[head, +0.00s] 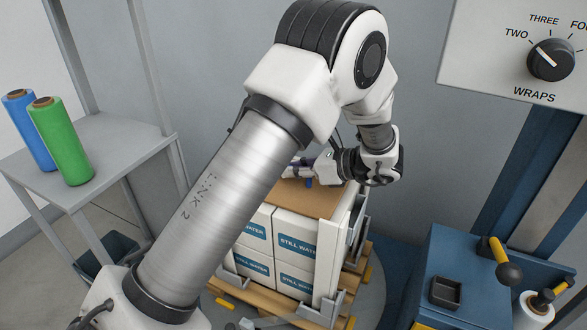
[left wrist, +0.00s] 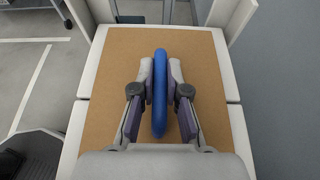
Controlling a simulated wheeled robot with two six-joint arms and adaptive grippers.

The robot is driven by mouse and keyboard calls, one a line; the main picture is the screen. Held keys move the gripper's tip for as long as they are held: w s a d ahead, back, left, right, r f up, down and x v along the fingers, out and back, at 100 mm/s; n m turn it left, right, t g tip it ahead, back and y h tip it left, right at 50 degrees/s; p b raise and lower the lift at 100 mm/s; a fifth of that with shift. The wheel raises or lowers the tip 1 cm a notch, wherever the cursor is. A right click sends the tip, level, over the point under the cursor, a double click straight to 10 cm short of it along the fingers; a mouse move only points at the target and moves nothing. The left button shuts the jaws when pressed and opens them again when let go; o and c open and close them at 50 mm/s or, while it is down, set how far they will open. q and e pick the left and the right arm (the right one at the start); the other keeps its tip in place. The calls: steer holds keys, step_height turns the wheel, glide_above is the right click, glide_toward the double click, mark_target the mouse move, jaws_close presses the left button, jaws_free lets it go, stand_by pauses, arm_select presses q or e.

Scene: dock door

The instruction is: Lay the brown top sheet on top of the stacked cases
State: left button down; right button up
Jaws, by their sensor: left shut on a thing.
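The brown top sheet (head: 315,203) is over the stacked white cases (head: 292,249), which carry blue "STILL WATER" labels. In the left wrist view the sheet (left wrist: 110,65) looks flat and roughly square to the cases, with white edges (left wrist: 84,112) showing beside it. A blue grip (left wrist: 160,100) stands up along the middle of the sheet. My left gripper (left wrist: 160,72) is shut on this blue grip, one finger on each side. In the head view the gripper (head: 300,172) is partly hidden by my arm. I cannot tell whether the sheet touches the cases. My right gripper is not in view.
The cases stand on a wooden pallet (head: 262,302) with grey corner pieces (head: 327,309) around the load. A grey shelf (head: 110,165) at left holds a blue roll (head: 29,130) and a green roll (head: 60,142). A blue cabinet (head: 440,263) with a yellow-handled lever (head: 505,262) stands at right.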

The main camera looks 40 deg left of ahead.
arm_select(q)
steer(key=c, duration=1.2)
jaws_free()
steer(key=shift+r, duration=0.3)
steer(key=v, duration=1.2)
